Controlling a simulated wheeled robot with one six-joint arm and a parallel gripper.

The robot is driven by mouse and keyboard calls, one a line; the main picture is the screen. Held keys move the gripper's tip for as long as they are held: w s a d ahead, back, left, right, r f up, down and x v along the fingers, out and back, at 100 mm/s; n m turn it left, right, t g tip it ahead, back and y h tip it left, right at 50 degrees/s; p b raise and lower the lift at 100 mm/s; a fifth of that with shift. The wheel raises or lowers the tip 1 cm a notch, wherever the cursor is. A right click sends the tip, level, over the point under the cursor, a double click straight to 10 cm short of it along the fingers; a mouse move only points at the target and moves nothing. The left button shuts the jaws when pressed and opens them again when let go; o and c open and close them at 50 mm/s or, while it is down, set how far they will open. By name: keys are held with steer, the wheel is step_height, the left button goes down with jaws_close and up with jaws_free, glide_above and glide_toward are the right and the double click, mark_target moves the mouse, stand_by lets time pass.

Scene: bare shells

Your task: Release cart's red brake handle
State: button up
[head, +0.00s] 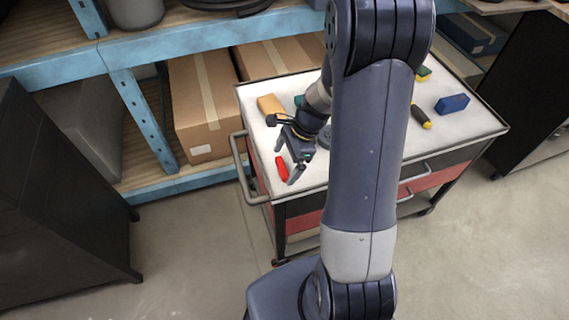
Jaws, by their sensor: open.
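The cart (258,144) has a pale top, a grey push handle on its left side and red drawers. The red brake handle (281,169) is a small red bar near the cart top's left front edge. My gripper (287,162) is open over that left part of the cart, right by the red handle. One finger shows above the handle and the other to its right. I cannot tell whether either finger touches it. My arm hides the middle of the cart.
On the cart top lie a yellow-orange block (270,104), a blue block (452,104) and a yellow-and-black tool (420,117). Blue shelving with cardboard boxes (203,105) stands behind. A dark cabinet (58,205) stands at left. The floor between cabinet and cart is clear.

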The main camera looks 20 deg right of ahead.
steer(key=shift+x, duration=0.75)
steer(key=shift+c, duration=0.5)
steer(key=c, duration=0.9)
